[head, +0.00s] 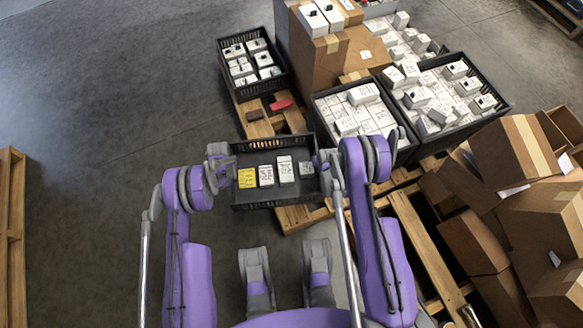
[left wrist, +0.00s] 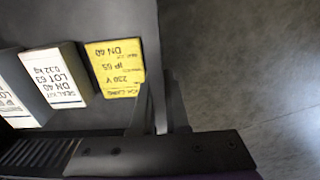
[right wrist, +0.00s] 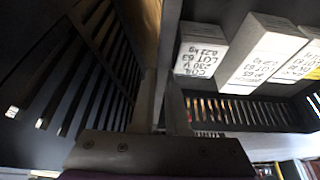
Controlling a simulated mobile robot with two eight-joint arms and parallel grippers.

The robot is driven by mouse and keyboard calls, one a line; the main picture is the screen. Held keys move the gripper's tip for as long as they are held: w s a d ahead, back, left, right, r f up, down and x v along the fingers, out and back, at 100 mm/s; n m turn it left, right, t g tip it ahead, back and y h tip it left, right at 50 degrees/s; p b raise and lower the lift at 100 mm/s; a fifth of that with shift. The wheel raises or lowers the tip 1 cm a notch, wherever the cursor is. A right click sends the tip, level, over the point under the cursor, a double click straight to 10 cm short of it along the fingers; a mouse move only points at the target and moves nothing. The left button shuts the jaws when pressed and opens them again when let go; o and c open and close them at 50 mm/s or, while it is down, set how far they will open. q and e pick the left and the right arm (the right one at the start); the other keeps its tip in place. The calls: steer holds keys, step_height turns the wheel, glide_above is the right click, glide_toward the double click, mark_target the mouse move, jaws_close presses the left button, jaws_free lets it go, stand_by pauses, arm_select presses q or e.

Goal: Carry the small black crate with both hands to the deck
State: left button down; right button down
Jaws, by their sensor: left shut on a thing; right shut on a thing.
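The small black crate (head: 240,193) is in the middle of the head view, near the front of a wooden pallet. Inside it stand a yellow box (head: 247,178) and several white boxes (head: 285,170). My left gripper (head: 228,164) is shut on the crate's left wall; the left wrist view shows its fingers (left wrist: 165,115) on that wall, beside the yellow box (left wrist: 115,68). My right gripper (head: 322,163) is shut on the right wall; the right wrist view shows its fingers (right wrist: 162,112) there, near a white box (right wrist: 200,50). The crate looks level; its underside is hidden.
The pallet deck (head: 294,117) shows bare boards with a red item (head: 282,104) and a brown item (head: 254,115). A black crate (head: 280,83) stands behind, and fuller crates (head: 403,155) stand right. Cartons (head: 485,240) crowd the right.

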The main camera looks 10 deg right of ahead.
arm_select(q)
steer(key=shift+f, duration=0.15)
arm_select(e)
steer(key=shift+f, duration=0.15)
stand_by(0.4)
